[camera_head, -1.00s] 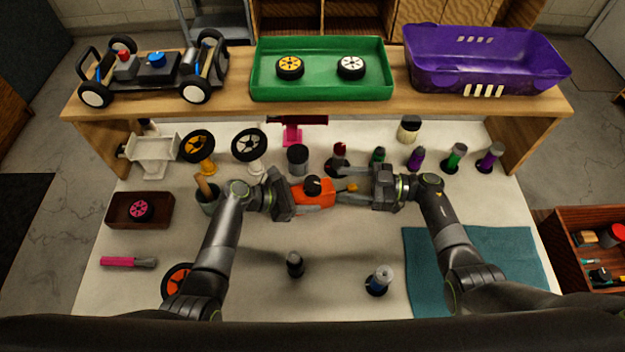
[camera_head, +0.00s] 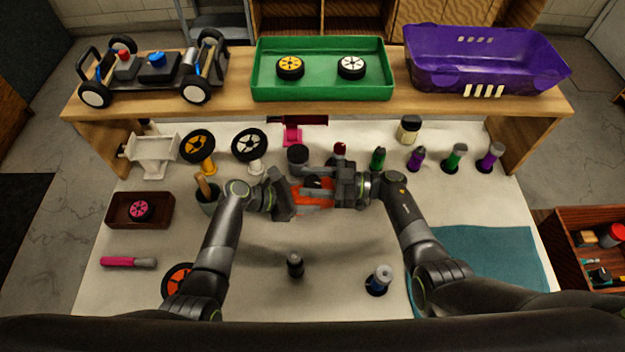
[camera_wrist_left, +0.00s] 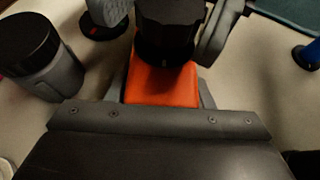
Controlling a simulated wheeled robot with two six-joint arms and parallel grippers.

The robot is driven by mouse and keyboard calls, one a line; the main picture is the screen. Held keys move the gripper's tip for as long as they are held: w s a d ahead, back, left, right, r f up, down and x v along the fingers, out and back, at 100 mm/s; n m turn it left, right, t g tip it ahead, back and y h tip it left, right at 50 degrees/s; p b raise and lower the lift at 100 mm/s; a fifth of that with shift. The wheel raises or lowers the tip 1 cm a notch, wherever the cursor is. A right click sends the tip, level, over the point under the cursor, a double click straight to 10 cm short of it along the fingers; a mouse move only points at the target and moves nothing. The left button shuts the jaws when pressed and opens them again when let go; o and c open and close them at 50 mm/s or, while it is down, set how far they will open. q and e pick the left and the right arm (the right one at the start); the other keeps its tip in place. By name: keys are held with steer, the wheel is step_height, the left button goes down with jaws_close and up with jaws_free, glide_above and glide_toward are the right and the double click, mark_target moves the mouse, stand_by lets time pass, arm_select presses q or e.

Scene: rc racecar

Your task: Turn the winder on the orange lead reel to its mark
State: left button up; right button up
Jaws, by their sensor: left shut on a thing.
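The orange lead reel (camera_head: 303,199) is above the middle of the white table, partly hidden by both grippers. My left gripper (camera_head: 297,195) is shut on its orange body from the left. The body also shows in the left wrist view (camera_wrist_left: 160,84). The black winder knob (camera_wrist_left: 168,30) stands on the reel, with grey fingers on both sides of it; in the head view it is mostly covered. My right gripper (camera_head: 328,188) comes from the right and is over the winder, its fingers apart around the knob. The mark cannot be made out.
Dark canister (camera_head: 298,156) and several coloured-handled tools stand just behind the grippers. A cup (camera_head: 207,196) is beside my left wrist. The teal mat (camera_head: 490,265) is clear at right.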

steer(key=c, duration=0.6)
steer(key=shift+s+m+t+h, duration=0.1)
steer(key=shift+m+t+h, duration=0.3)
steer(key=shift+m+t, duration=1.1)
steer(key=shift+t, duration=0.9)
steer(key=o, duration=1)
steer(key=v, duration=1.2)
steer(key=shift+r, duration=0.2)
